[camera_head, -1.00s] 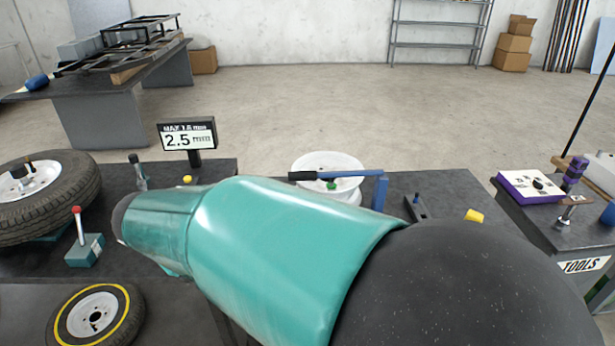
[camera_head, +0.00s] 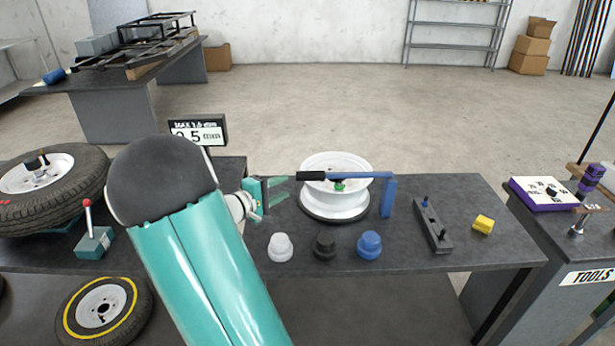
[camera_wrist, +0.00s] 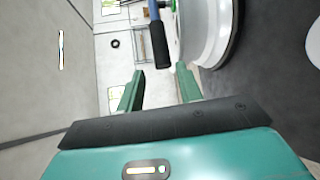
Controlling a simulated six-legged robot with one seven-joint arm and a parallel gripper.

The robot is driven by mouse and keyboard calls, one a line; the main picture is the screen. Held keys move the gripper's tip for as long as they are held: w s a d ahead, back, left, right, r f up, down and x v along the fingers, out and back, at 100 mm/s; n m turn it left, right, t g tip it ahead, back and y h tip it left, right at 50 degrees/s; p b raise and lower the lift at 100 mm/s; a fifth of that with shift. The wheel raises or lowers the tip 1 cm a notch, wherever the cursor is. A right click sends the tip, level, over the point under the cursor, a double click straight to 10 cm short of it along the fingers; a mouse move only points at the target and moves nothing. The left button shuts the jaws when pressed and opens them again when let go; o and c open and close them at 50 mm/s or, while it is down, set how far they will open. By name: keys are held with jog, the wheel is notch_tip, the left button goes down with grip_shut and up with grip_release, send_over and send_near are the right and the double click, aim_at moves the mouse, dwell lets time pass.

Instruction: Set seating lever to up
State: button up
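A lever with a blue bar (camera_head: 350,174) and a black grip (camera_head: 311,176) lies about level over a white wheel rim (camera_head: 335,204). Its right end meets a blue post (camera_head: 388,198). My gripper (camera_head: 287,192) is left of the black grip, with its green fingers pointing right towards it. In the wrist view my gripper (camera_wrist: 160,82) is open and empty. The black grip (camera_wrist: 160,46) shows beyond the gap between the fingertips, apart from them. A green piece (camera_head: 339,185) sits at the rim's centre under the bar.
White (camera_head: 280,247), black (camera_head: 324,246) and blue (camera_head: 369,245) knob-shaped pieces stand in front of the rim. A dark block with pegs (camera_head: 433,225) and a yellow piece (camera_head: 483,225) lie right. A red-knobbed lever box (camera_head: 94,241) and tyre (camera_head: 50,190) are left. A display (camera_head: 198,131) stands behind my arm.

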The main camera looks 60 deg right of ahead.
aim_at(303, 178)
jog(key=x, duration=1.1)
jog(key=shift+d+f, duration=0.1)
jog(key=shift+d, duration=0.05)
grip_shut()
